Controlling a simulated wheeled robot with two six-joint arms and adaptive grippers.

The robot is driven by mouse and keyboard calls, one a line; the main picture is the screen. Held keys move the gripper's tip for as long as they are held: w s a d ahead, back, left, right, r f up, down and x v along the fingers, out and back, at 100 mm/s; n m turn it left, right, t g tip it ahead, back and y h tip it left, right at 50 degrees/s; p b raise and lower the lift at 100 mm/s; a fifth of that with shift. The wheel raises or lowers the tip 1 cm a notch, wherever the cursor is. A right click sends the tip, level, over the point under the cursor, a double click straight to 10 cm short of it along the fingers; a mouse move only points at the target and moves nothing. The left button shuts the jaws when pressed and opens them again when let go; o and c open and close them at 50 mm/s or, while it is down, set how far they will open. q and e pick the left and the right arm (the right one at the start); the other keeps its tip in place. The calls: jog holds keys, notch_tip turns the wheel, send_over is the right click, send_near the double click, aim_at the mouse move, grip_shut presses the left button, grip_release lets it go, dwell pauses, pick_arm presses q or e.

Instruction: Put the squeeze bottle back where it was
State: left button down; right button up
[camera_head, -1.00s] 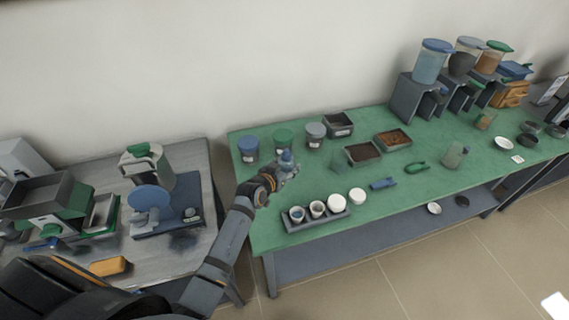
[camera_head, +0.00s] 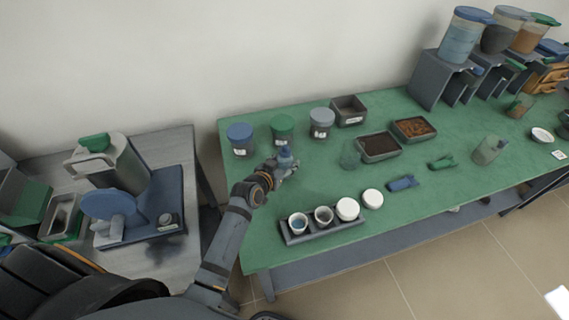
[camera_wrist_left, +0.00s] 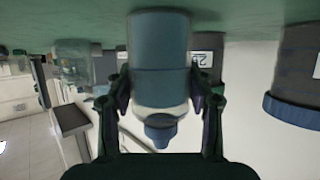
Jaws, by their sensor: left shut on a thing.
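The squeeze bottle (camera_wrist_left: 160,70) has a blue body and a blue nozzle. It fills the middle of the left wrist view, which shows the scene upside down, with the green table surface along the top. My left gripper (camera_wrist_left: 160,105) is shut on it, with one finger on each side. In the head view my left gripper (camera_head: 285,168) is over the left part of the green table (camera_head: 330,185), and only the bottle's blue top (camera_head: 284,151) shows above the fingers. I cannot tell whether its base touches the table. My right gripper is not in view.
Lidded jars in blue (camera_head: 240,139), green (camera_head: 282,128) and grey (camera_head: 321,122) stand behind the gripper. A rack (camera_head: 322,229) with white cups is in front. Trays of dark (camera_head: 379,146) and brown material (camera_head: 414,129) are to the right. A grey bench (camera_head: 170,150) stands at left.

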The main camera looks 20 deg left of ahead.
pick_arm(q)
jog(key=c, duration=0.9)
grip_release()
jog(key=shift+s, duration=0.25)
jog(key=shift+c, duration=0.2)
jog(key=shift+o, duration=1.2)
jog(key=shift+s+r, duration=0.15)
jog(key=shift+s, duration=0.1)
jog(key=shift+o, duration=1)
jog(key=shift+w, duration=0.15)
jog(key=v, duration=1.2)
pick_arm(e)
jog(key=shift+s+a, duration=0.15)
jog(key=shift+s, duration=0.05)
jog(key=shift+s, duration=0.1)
